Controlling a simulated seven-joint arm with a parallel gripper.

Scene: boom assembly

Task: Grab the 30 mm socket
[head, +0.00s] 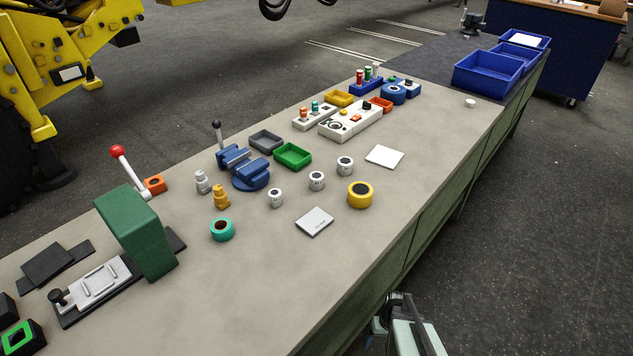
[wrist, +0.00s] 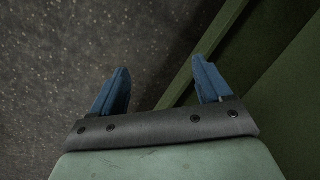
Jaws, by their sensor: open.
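Three small silver-white sockets stand upright on the bench in the head view: a left one (head: 275,198), a middle one (head: 317,180) and a right one (head: 345,166). Their dark markings are too small to read, so I cannot tell which is the 30 mm socket. My gripper (wrist: 162,72) is open and empty in the wrist view, its two blue fingers wide apart. It is beside the green bench front, over the dark floor, away from the sockets. In the head view, part of my arm shows at the bottom, off the bench's right edge.
A green press (head: 140,230) is at left. The bench's near right strip is clear.

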